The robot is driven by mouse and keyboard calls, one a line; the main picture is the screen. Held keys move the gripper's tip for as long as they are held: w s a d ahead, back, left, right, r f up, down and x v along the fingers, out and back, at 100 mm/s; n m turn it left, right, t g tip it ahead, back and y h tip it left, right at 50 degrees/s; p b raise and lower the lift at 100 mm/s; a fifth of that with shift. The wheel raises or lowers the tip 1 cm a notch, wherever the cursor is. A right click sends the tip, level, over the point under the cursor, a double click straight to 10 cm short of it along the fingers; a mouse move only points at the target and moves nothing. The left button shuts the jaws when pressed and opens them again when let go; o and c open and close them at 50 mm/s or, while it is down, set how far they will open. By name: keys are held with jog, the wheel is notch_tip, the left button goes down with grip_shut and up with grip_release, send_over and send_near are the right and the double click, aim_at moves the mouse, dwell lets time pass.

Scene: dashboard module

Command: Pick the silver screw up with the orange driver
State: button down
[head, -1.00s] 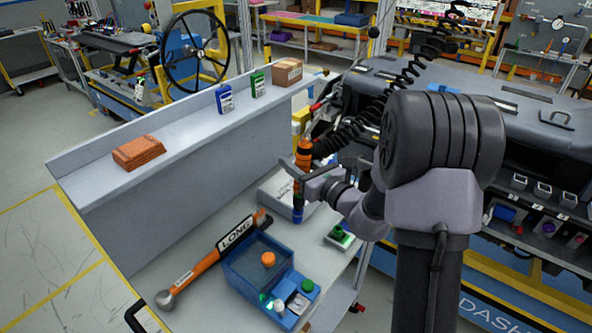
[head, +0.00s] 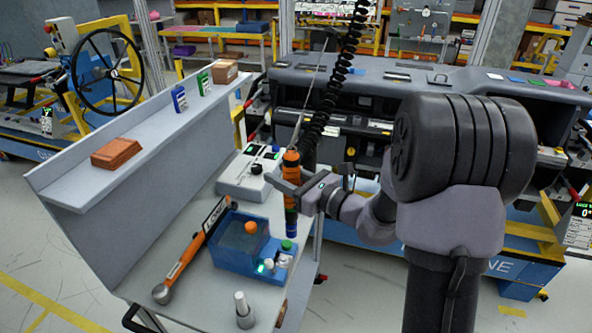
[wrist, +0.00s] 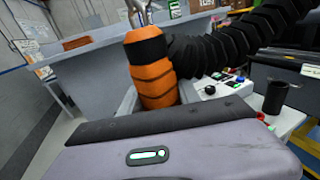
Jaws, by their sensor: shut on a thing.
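The orange driver (head: 291,159) hangs upright from a black coiled cable. My gripper (head: 290,187) is shut on it, below the orange upper part. The driver's dark lower end, with a blue band, points down beside the blue feeder box (head: 232,252) on the grey bench. In the wrist view the orange and black driver body (wrist: 152,75) stands just beyond my gripper, whose fingertips are hidden. I cannot make out the silver screw for certain. Small pale and green parts (head: 284,260) stand at the right of the blue box.
A white control box (head: 245,178) stands behind the driver. A long orange torque wrench (head: 190,255) lies left of the blue box. A silver stepped post (head: 243,310) stands at the bench's front. A raised shelf (head: 150,125) runs along the left. The dashboard (head: 400,95) is behind.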

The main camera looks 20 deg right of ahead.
jog(key=s+a+r+n+g+y, duration=0.1)
jog(key=a, duration=0.1)
jog(key=s+a+r+n+g+y+p, duration=0.1)
jog(key=s+a, duration=0.1)
jog(key=shift+s+r+y, duration=0.15)
jog(key=shift+y, duration=0.15)
notch_tip(320, 180, down, 7)
jog(key=b, duration=0.6)
jog(key=shift+f+b, duration=0.55)
dwell(1.7)
notch_tip(320, 180, up, 4)
jog(key=p, duration=0.3)
jog(key=shift+r+p, duration=0.25)
jog(key=shift+p, duration=0.1)
jog(key=shift+d, duration=0.15)
